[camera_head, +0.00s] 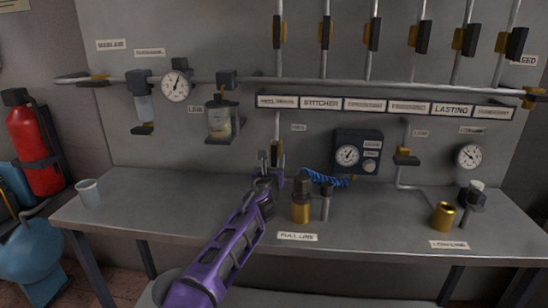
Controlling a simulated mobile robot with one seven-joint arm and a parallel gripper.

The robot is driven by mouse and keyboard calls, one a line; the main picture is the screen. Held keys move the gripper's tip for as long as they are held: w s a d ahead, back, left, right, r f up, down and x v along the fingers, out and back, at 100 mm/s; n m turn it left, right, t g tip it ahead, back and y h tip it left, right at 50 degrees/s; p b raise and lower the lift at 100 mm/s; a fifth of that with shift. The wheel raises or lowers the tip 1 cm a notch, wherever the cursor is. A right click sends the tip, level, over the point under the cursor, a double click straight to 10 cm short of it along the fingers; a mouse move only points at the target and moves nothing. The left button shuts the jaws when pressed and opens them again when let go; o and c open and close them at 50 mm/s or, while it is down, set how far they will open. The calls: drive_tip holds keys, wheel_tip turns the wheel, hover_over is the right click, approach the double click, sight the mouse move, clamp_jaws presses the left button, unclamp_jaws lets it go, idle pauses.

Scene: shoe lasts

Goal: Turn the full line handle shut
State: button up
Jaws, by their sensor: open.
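A label (297,237) that seems to read "FULL LINE" is on the bench's front edge. Above it stand a brass cylinder with a dark top (302,210) and a thin grey post with a dark head (326,204). A short pipe with a dark and yellow handle (277,152) hangs below the left end of the wall label strip. My gripper (269,160) is open at the end of my purple arm, close to this handle in the picture. I cannot tell whether they touch. My wrist hides part of the bench behind it.
Several pipes with yellow and black valve handles (372,36) rise above the horizontal pipe (350,84). A gauge box (357,152) is on the wall. A cup (88,193) stands at left and a brass cup (444,215) at right.

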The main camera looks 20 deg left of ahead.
drive_tip(key=shift+x, duration=1.4)
clamp_jaws()
